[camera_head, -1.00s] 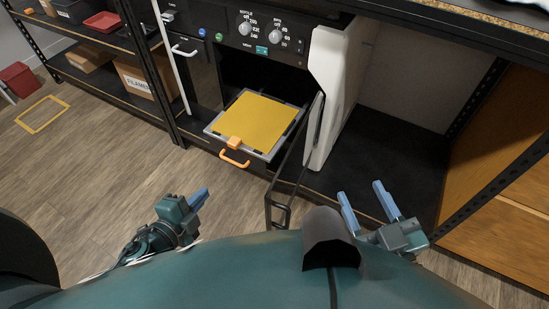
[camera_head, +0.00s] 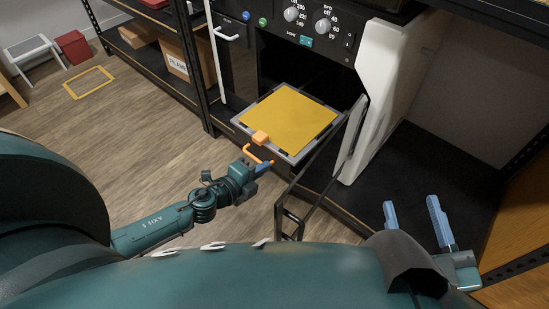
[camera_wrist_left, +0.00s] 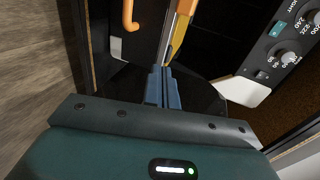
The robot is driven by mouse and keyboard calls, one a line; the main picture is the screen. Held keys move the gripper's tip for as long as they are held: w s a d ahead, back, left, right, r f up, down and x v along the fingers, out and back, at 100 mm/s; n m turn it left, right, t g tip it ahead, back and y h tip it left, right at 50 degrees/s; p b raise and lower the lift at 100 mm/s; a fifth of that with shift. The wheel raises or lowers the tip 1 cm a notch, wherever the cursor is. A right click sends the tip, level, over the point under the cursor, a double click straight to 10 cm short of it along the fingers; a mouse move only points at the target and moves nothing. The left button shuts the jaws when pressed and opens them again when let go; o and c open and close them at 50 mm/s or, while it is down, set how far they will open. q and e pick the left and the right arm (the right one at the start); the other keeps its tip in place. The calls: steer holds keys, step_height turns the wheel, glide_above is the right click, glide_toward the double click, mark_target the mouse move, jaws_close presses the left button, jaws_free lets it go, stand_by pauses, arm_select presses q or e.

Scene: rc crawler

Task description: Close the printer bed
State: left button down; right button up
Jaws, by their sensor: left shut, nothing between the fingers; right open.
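The printer bed (camera_head: 292,118), a yellow plate in a grey frame, sticks out of the dark opening of the printer. An orange handle (camera_head: 257,153) and an orange block (camera_head: 260,137) are at its front edge. In the left wrist view the handle (camera_wrist_left: 129,14) shows at the top, with the bed's yellow and orange edge (camera_wrist_left: 180,28) beside it. My left gripper (camera_head: 264,168) is shut and empty, close to the handle; I cannot tell if they touch. Its blue fingers (camera_wrist_left: 165,86) are together in the wrist view. My right gripper (camera_head: 420,215) is open and empty, lower right.
A dark-framed door (camera_head: 335,150) stands open right of the bed, beside a white side panel (camera_head: 375,100). Knobs (camera_head: 291,14) line the panel above. Shelves with a cardboard box (camera_head: 180,62) are at left.

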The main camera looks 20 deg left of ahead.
mark_target(282, 153)
arm_select(q)
steer(key=shift+r+x, duration=0.2)
steer(key=shift+x, duration=0.65)
steer(key=shift+r+x, duration=0.15)
steer(key=shift+x, duration=0.65)
steer(key=shift+r+x, duration=0.2)
steer(key=shift+x, duration=0.65)
steer(key=shift+w, duration=0.2)
